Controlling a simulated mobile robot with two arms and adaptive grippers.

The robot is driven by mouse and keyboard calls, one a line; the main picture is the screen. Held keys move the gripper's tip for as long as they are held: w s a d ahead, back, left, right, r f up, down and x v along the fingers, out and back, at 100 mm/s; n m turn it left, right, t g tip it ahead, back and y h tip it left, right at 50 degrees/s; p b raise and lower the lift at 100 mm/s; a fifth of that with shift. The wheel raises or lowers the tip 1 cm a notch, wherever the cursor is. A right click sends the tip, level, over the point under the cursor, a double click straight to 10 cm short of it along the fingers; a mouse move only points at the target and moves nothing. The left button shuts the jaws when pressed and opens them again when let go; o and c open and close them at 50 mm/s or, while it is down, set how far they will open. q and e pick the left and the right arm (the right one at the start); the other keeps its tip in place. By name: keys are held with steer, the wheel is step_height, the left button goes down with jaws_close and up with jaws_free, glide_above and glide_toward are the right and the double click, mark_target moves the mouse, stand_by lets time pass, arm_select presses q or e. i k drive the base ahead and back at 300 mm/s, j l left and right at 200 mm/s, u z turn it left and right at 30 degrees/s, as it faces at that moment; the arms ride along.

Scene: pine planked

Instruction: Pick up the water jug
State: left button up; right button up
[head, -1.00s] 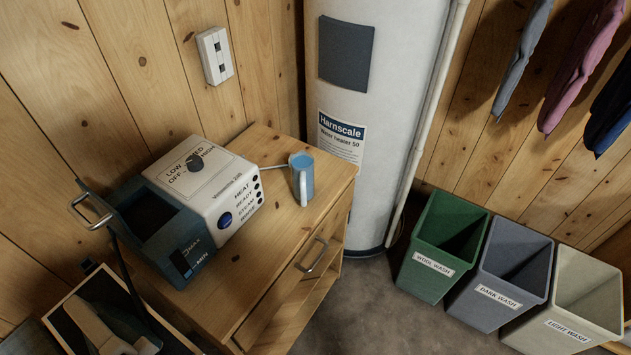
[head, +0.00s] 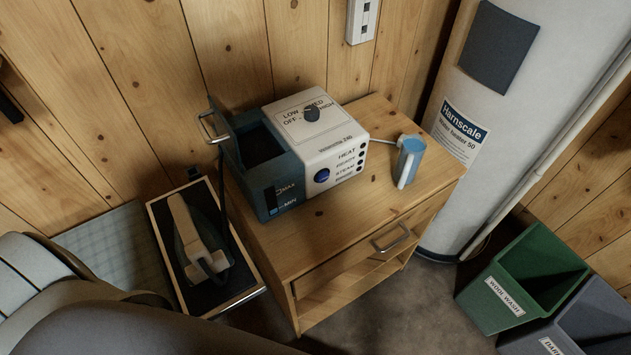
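A small blue jug (head: 411,160) with a pale handle stands upright on the right part of the wooden cabinet top (head: 375,205). It is to the right of the white and blue steam station (head: 315,148) and apart from it. Part of my own arm fills the lower left corner of the head view. Neither gripper shows, and no gripper is at the jug.
An iron (head: 200,245) rests on a dark tray (head: 228,298) left of the cabinet, with a cord rising from it. A water heater (head: 520,105) stands behind the cabinet on the right. Green (head: 530,270) and grey (head: 590,315) bins stand on the floor.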

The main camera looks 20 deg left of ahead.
mark_target(413, 148)
steer(key=l+u, duration=0.8)
steer(key=u, duration=0.15)
steer(key=l+u, duration=0.1)
steer(key=l, duration=0.45)
steer(key=k+l, duration=0.15)
steer(key=l, duration=0.45)
steer(key=l+u, duration=0.15)
steer(key=l, duration=0.4)
steer(key=k+l, duration=0.2)
steer(key=l, duration=0.35)
steer(key=i+u, duration=0.05)
